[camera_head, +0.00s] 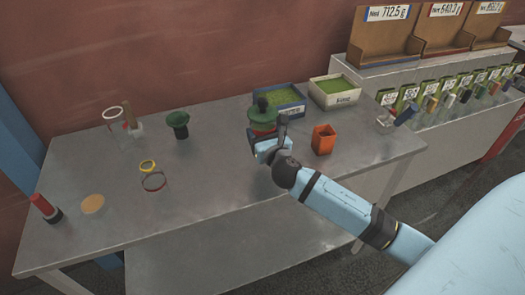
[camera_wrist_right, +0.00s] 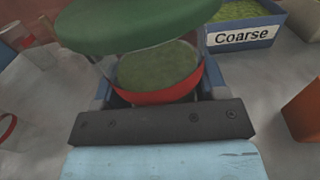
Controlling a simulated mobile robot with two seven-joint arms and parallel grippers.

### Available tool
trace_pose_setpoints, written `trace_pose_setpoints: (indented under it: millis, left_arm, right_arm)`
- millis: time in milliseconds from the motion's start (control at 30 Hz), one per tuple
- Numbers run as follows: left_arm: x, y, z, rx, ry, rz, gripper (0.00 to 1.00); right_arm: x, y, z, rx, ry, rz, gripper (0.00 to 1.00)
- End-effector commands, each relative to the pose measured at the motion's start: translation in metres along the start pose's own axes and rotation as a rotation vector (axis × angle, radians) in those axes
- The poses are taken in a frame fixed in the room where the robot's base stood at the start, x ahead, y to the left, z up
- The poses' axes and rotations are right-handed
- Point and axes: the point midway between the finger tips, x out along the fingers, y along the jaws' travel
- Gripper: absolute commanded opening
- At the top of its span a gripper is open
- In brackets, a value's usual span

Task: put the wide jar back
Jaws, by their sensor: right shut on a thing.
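A clear jar (camera_wrist_right: 160,66) with a red band and green powder inside, which I take to be the wide jar, is held in my right gripper. A wide green piece (camera_wrist_right: 135,22) sits over its top; it also shows in the head view (camera_head: 262,115). My right gripper (camera_head: 264,143) is shut on the jar from the front, fingers at its sides. In the head view the gripper partly hides the jar, and I cannot tell whether its base touches the table. My left gripper is not in view.
The grey table (camera_head: 225,180) also holds an orange cup (camera_head: 323,139) close right of the gripper, and a Coarse tray (camera_head: 291,106) and another green-filled tray (camera_head: 336,93) behind. A dark green funnel-like piece (camera_head: 178,122) and rings (camera_head: 153,181) stand left. The front middle is clear.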

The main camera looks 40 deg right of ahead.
Motion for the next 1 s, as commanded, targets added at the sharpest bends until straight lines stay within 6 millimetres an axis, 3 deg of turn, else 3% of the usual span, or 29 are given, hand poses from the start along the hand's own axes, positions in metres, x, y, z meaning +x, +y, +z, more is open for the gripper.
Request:
trace_pose_setpoints:
  millis: [433,900,933,1000]
  left_arm:
    - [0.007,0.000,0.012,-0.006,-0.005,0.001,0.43]
    - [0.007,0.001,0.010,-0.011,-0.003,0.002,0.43]
    - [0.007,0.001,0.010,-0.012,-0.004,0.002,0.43]
    - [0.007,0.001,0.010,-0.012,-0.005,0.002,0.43]
  right_arm:
    - [0.000,0.000,-0.055,0.001,0.000,-0.001,0.43]
    - [0.001,0.000,-0.063,-0.001,-0.001,0.000,0.43]
    - [0.000,0.000,-0.062,0.000,-0.001,0.000,0.73]
    - [0.000,0.000,-0.062,0.000,0.000,0.000,0.89]
